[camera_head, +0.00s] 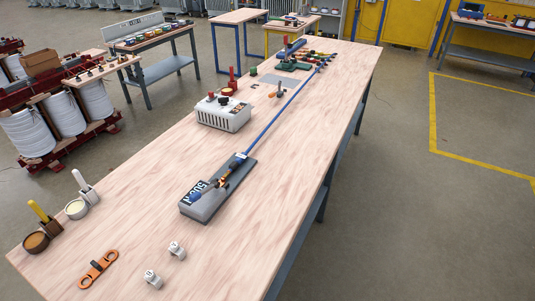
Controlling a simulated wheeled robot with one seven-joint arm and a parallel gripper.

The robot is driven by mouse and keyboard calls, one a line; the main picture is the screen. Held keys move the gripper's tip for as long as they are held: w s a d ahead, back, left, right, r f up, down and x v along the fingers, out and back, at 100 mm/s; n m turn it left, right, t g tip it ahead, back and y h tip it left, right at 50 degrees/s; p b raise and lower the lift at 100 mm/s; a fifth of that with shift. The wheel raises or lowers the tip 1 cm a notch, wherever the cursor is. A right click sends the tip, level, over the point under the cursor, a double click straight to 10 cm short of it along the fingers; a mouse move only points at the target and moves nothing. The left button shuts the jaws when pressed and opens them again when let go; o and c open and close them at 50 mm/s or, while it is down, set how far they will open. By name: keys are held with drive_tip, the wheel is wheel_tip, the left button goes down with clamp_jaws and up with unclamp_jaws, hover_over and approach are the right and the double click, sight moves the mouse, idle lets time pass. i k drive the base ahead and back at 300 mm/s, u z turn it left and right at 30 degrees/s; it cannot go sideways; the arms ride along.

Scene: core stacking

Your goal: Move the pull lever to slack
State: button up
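A grey tensioning unit (212,201) with a dark label lies in the middle of the long wooden table. A pull lever (209,190) with a bluish end and orange-brown parts lies along its top, the end pointing to the near left. Its exact setting is too small to tell. A long blue strap or rod (283,108) runs from the unit's far end along the table toward a green device (294,65). The strap looks straight. My gripper is not in view.
A white control box (223,113) stands left of the blue strap. An orange flat tool (98,269) and two small white blocks (152,279) lie near the front. Two pots with brushes (37,240) stand at the left edge. The table's right side is clear.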

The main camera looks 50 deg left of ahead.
sight(195, 196)
drive_tip(key=i, duration=0.5)
drive_tip(key=u, duration=2.6)
drive_tip(key=i, duration=0.5)
drive_tip(key=u, duration=0.1)
